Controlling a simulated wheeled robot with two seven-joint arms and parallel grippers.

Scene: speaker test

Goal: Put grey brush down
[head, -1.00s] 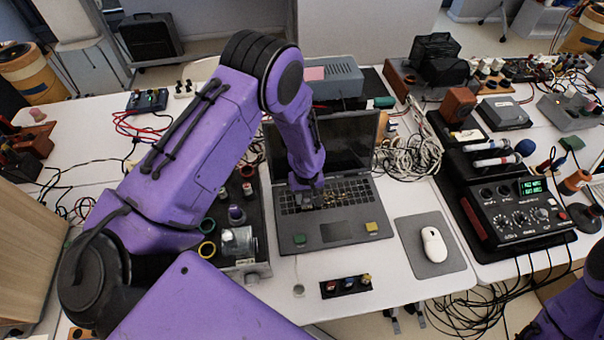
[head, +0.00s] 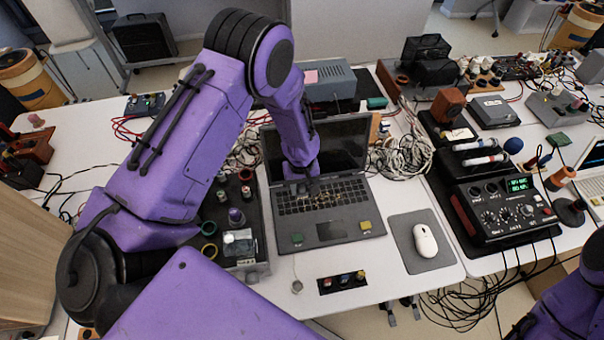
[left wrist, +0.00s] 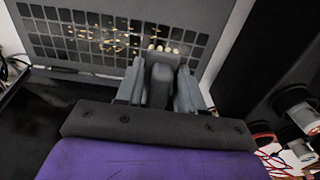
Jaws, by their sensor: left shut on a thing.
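My left gripper (head: 304,186) hangs over the rear left part of the laptop's keyboard (head: 350,192). In the left wrist view the two grey fingers (left wrist: 158,78) are shut on the grey brush (left wrist: 161,86), with pale bristle tips showing at its far end. The bristles are over or at the keys; I cannot tell whether they touch. Yellowish crumbs (left wrist: 98,40) lie scattered on the keyboard. In the head view the brush is mostly hidden by the gripper. My right gripper is out of view; only part of that arm shows at lower right.
A black tray of small parts (head: 250,254) stands left of the laptop. A grey mat (head: 432,262) with a white mouse (head: 425,240) lies to its right. A small strip of knobs (head: 342,282) lies in front. Cables (head: 402,160) bunch behind right. White table shows between.

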